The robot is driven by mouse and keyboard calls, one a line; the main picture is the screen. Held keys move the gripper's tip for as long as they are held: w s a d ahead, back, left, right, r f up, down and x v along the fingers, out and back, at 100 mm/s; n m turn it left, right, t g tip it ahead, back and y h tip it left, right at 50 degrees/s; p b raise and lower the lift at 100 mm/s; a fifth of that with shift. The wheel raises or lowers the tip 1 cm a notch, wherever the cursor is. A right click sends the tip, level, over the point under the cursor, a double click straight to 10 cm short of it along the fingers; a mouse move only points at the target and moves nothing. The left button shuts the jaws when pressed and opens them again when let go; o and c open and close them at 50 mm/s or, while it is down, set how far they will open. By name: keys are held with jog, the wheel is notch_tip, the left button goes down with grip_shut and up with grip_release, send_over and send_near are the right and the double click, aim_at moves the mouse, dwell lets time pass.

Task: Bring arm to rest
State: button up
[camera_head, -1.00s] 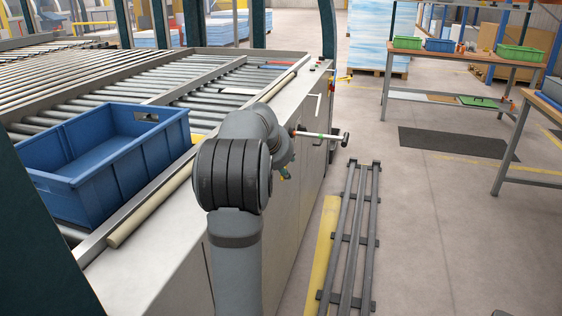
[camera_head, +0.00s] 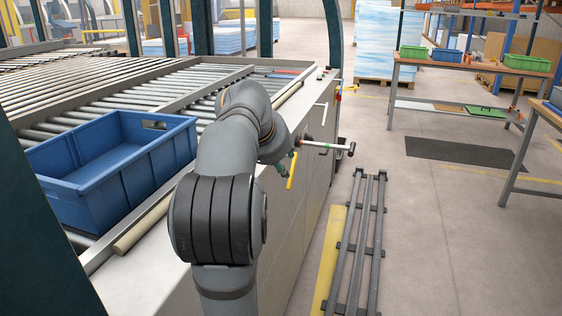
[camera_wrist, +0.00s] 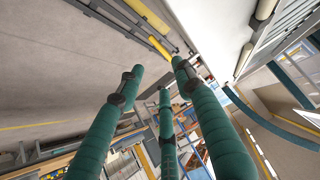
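My arm (camera_head: 225,150) bends over the front edge of the roller machine (camera_head: 235,72) in the head view, its wrist low beside the machine's front face. My gripper is mostly hidden behind the wrist there. In the wrist view my gripper (camera_wrist: 158,75) shows long teal fingers with dark joints, standing apart with nothing held between them. A yellow bar (camera_wrist: 160,48) shows beyond the fingertips; whether they touch it I cannot tell. A yellow bar (camera_head: 291,170) also shows just below my wrist in the head view.
A T-shaped handle (camera_head: 325,146) juts from the machine front close to my wrist. A blue crate (camera_head: 120,168) stands on the machine at left. Dark rails (camera_head: 360,240) and a yellow strip (camera_head: 328,265) lie on the floor. Open floor lies right, before a workbench (camera_head: 470,66).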

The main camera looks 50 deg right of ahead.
aim_at(292, 177)
jog(key=x, duration=1.2)
jog(key=shift+f, duration=0.15)
jog(key=shift+r+p, duration=0.3)
jog(key=shift+p, duration=0.2)
jog(key=shift+f, duration=0.2)
